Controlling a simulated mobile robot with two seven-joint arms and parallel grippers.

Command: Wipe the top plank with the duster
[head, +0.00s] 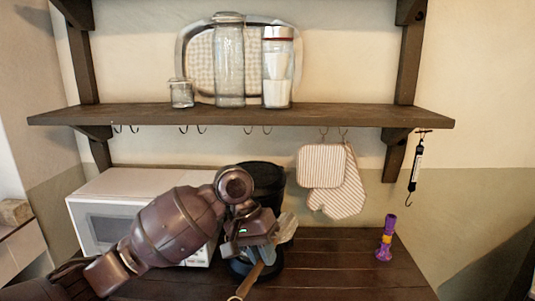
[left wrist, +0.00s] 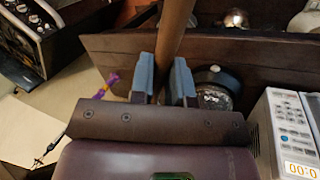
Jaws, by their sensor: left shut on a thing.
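My left gripper (head: 266,240) is shut on the wooden handle of the duster (head: 250,281), in front of the black appliance and below the shelf. In the left wrist view the gripper (left wrist: 166,85) has its two blue-grey pads on either side of the brown handle (left wrist: 174,30). The duster's head is not clearly seen. A dark wooden plank (head: 215,117) runs across the wall above the gripper, apart from it. Brackets (head: 408,12) show above it at the picture's top edge; any plank on them is out of view. My right gripper is not in view.
A small jar (head: 181,94), a tall jar (head: 229,65), a filled jar (head: 277,70) and a tray (head: 200,60) stand on the plank. Mitts (head: 322,168) hang below. A microwave (head: 105,205), a black appliance (head: 266,178) and a purple-yellow object (head: 385,240) stand on the counter (head: 345,265).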

